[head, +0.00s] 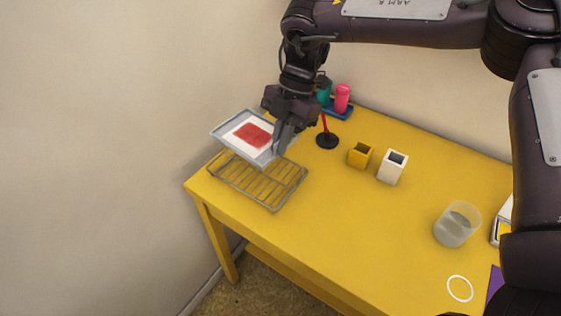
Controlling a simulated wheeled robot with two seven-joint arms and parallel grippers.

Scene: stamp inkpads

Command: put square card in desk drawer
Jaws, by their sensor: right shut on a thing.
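A white card with a red square (253,135) lies on a flat grey tray (222,130) at the left of the yellow desk. My right gripper (281,143) is shut on the tray's right edge and holds it, tilted, over a wire rack (262,185). The fingertips are partly hidden against the tray edge. No desk drawer can be made out in this view. My left gripper is out of view.
On the yellow desk (320,230) stand a yellow cup (360,155), a white holder (392,168), a clear glass (456,225) and a black-based red stand (326,140). Pink and green items stand behind on a blue base (340,110). A white ring (460,289) lies front right. The desk's middle is clear.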

